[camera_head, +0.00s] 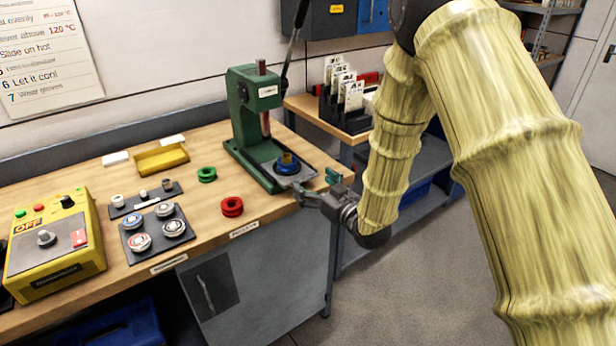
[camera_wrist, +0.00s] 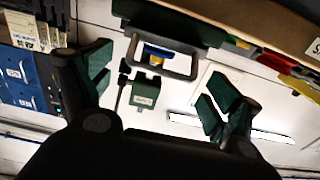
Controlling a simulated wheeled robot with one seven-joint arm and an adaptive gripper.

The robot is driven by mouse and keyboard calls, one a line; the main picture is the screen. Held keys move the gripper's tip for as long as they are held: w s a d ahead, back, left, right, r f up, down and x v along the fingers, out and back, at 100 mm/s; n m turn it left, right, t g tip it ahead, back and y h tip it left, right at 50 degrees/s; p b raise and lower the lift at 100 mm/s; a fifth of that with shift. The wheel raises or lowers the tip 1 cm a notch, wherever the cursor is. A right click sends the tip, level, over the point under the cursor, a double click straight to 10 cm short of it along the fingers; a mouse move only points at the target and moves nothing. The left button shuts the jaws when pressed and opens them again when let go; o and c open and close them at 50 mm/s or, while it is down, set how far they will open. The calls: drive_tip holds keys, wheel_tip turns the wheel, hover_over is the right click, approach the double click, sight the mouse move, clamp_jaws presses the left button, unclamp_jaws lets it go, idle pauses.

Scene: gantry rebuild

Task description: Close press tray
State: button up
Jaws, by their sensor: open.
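The green press (camera_head: 255,120) stands at the right end of the wooden bench. Its grey press tray (camera_head: 303,176) sticks out at the front of the base, with a blue ring-shaped part holding something yellowish (camera_head: 287,163) on it. My gripper (camera_head: 317,186) is open at the tray's front edge, its green fingertips apart. In the wrist view my gripper (camera_wrist: 158,85) shows open and empty. The tray (camera_wrist: 190,68) appears there as a grey frame between and beyond the fingers, with the press (camera_wrist: 145,92) behind it. I cannot tell whether a finger touches the tray.
A red ring stack (camera_head: 232,207) and a green one (camera_head: 207,174) lie left of the press. Further left are a dark plate with round parts (camera_head: 157,230) and a yellow control box (camera_head: 52,248). A card rack (camera_head: 345,105) stands behind right. The floor right of the bench is open.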

drive_tip(key=shift+x, duration=1.4)
